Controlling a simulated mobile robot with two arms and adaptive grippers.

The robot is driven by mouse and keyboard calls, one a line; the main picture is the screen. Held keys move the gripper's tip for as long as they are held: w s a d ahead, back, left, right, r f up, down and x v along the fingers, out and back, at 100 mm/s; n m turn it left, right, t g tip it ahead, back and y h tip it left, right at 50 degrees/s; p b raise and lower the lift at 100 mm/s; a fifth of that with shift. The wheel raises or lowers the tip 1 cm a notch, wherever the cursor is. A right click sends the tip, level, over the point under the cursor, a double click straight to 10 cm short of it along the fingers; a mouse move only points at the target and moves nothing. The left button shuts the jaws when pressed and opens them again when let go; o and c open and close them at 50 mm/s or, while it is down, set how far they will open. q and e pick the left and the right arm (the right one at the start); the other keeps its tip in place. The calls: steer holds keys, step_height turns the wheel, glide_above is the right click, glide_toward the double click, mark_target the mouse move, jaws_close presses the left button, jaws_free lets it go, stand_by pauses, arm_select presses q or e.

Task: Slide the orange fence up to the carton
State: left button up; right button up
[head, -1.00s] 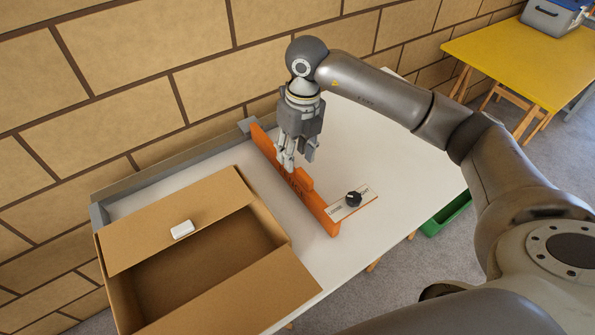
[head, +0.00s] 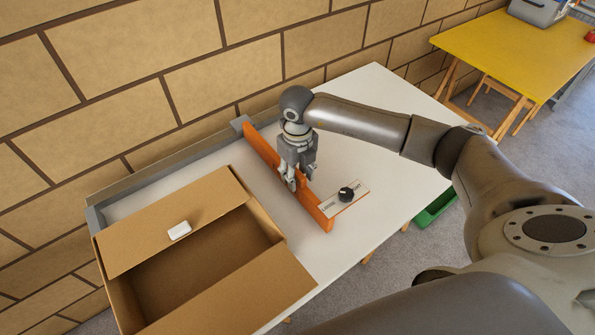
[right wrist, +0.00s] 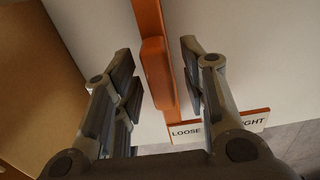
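The orange fence (head: 262,149) stands on edge across the white table, with a raised block (right wrist: 157,75) along it. The open cardboard carton (head: 118,290) is to its left, with a strip of bare tabletop between them. My right gripper (head: 299,180) is down at the fence, pointing downward. In the right wrist view its open fingers (right wrist: 157,52) stand on either side of the fence and block, with gaps visible on both sides. The black knob (head: 346,193) on the LOOSE/TIGHT plate sits at the fence's right side. My left gripper is not in view.
A small white object (head: 179,230) lies on a carton flap. A grey rail (head: 150,178) runs along the table's wall side. The white tabletop (head: 385,125) right of the fence is clear. A yellow table (head: 500,50) stands at the back right.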

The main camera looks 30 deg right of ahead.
jaws_close()
stand_by(0.3)
steer(key=s+a+b, duration=0.1)
steer(key=a, duration=0.7)
jaws_free()
step_height(320, 180, up, 12)
stand_by(0.6)
